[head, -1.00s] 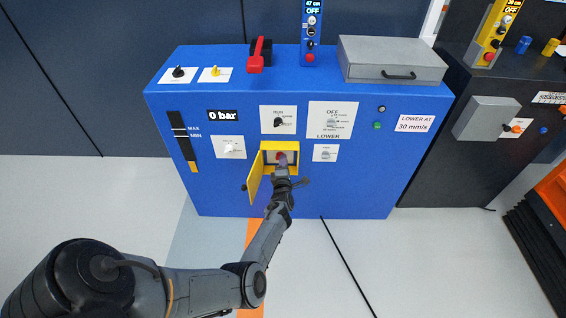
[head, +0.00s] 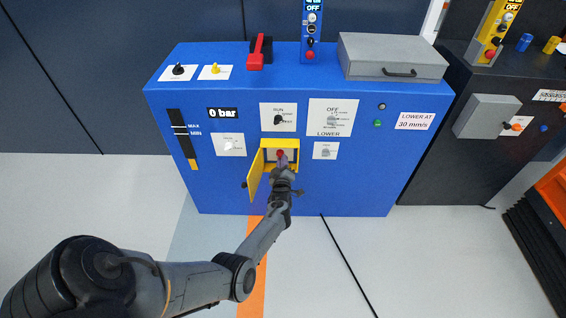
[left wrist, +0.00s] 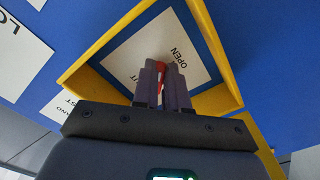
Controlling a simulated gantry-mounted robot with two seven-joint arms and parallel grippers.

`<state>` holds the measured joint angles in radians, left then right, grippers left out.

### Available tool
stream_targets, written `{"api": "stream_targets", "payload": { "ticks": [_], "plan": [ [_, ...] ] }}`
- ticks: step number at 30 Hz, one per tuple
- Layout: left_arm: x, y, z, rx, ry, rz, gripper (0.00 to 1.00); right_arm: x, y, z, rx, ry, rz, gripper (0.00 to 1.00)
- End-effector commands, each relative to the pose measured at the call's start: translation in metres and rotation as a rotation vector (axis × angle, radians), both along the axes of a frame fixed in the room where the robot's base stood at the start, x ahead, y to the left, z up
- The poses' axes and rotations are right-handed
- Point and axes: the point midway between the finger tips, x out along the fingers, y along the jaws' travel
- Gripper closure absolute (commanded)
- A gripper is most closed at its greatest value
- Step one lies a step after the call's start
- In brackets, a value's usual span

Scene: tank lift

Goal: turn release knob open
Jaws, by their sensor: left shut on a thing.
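The red release knob (head: 280,153) sits inside a small yellow-framed box (head: 293,142) on the front of the blue cabinet. In the left wrist view the red knob (left wrist: 161,72) shows between the two fingers of my left gripper (left wrist: 161,85), which is shut on it. A white label (left wrist: 188,50) behind it reads OPEN on one side; the other word is partly hidden by a finger. In the head view my left gripper (head: 282,163) reaches into the box from below. My right gripper is not in view.
The box's yellow door (head: 256,176) hangs open on the left, close beside my left gripper. The blue cabinet (head: 350,185) also carries a 0 bar display (head: 223,113), a selector (head: 278,120) and a grey case (head: 392,56) on top. Floor in front is largely clear.

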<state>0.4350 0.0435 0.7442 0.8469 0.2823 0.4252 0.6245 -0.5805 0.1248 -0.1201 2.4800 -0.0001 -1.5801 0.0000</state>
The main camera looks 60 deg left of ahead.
Motion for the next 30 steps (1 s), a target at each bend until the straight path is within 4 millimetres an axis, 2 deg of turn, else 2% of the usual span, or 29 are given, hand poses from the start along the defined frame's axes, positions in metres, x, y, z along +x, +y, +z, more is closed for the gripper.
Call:
{"api": "stream_targets", "payload": {
  "ticks": [1,18,30],
  "plan": [
    [-0.0015,-0.0006,-0.0049,0.018,0.044,-0.003,1.0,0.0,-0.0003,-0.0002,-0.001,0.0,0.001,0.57],
    [-0.0083,0.0036,-0.0101,0.305,0.472,-0.004,1.0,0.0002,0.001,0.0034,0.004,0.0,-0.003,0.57],
    [-0.0109,0.0052,-0.011,0.416,0.636,-0.005,1.0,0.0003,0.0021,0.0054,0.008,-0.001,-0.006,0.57]
  ]
}}
